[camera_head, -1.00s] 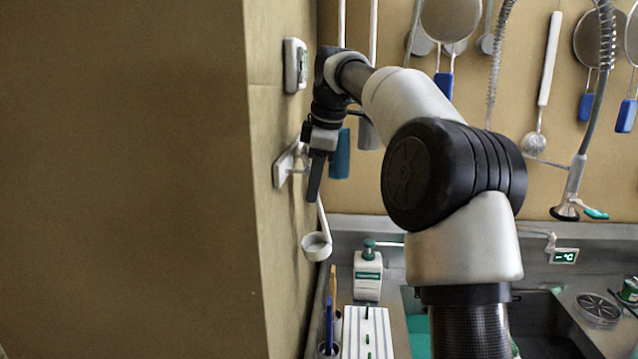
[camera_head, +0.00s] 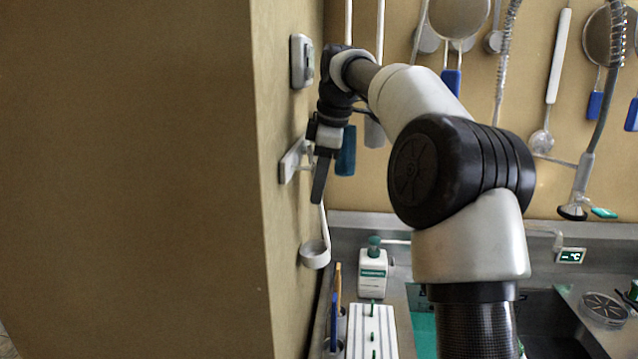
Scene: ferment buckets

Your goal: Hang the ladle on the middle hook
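A ladle (camera_head: 315,253) with a white cup and thin handle hangs upright below my gripper, close to the left wall. Its handle runs up behind the gripper finger, and its top is hidden. A pale hook rack (camera_head: 291,160) is fixed to that wall just left of my gripper. Its hooks are mostly hidden, so I cannot pick out the middle one. My gripper (camera_head: 320,185) points down in front of the rack and is seen from the side. I cannot tell whether its fingers are closed on the handle or whether the ladle touches a hook.
Strainers and a long white-handled ladle (camera_head: 558,60) hang on the back wall. A soap bottle (camera_head: 372,272), a striped white rack (camera_head: 371,330) and a pen holder stand on the counter below. A sink lies at the right.

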